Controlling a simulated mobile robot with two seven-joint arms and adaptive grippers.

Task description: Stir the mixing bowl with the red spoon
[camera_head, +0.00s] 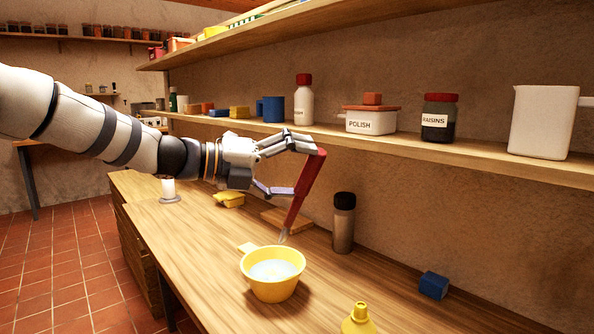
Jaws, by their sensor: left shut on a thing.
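The red spoon (304,190) is in my left gripper (306,170), which is shut on it. The spoon slants, with its lower end down and to the left. Its lower tip shows grey near the bowl's far rim; I cannot tell whether it is above or behind the rim. The yellow mixing bowl (273,291) stands on the wooden counter with pale liquid in it. My right gripper is not in view.
A dark-capped jar (343,222) stands right of the spoon at the wall. A blue block (433,285) and a yellow funnel-like item (359,320) are on the counter (330,290). A shelf (480,155) with jars and a white jug (542,121) runs above.

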